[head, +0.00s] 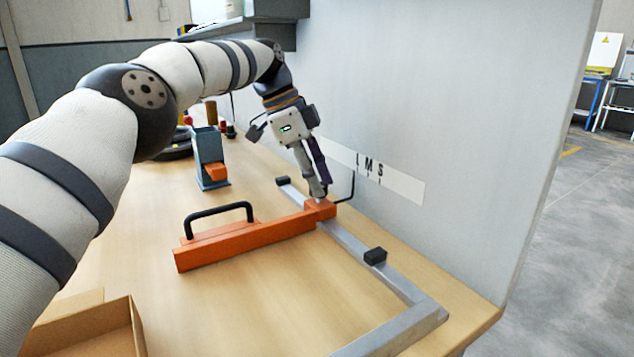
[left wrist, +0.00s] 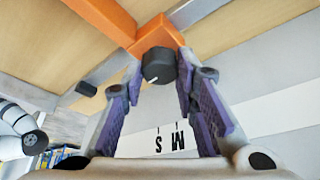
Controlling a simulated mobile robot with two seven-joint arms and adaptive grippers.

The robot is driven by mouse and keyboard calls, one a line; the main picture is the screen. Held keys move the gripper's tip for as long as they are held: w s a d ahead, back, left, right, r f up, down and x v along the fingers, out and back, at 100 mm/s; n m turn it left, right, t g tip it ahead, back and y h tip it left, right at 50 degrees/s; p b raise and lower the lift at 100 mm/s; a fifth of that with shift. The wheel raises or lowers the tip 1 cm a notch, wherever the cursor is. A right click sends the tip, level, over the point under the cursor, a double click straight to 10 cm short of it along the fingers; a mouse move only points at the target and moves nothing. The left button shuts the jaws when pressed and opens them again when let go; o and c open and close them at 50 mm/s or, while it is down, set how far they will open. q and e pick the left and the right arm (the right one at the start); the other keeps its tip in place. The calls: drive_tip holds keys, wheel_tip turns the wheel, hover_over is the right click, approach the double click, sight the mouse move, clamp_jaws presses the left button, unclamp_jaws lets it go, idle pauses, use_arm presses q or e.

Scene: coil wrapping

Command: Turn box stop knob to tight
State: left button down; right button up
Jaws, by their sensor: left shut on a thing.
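The orange box stop (head: 250,243) lies across the wooden table, with a black handle (head: 218,208) on its long bar. Its orange end block (head: 322,208) sits on a grey metal rail (head: 345,238). In the left wrist view the round black knob (left wrist: 158,62) stands on the block, with a white mark pointing to lower left. My left gripper (head: 320,194) reaches down onto the block from above. Its purple-padded fingers (left wrist: 160,70) are shut on the knob, one on each side. The fingers hide the knob in the head view. My right gripper is out of view.
A white strip (head: 400,186) with letters L, M, S is on the grey wall behind, a thin black rod near it. Black blocks (head: 375,256) sit on the rail. A blue-grey stand (head: 209,155) and an open cardboard box (head: 95,330) are on the table.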

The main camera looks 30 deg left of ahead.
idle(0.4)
use_arm(q)
drive_tip(key=c, duration=1.3)
unclamp_jaws()
drive_tip(key=shift+r, duration=0.1)
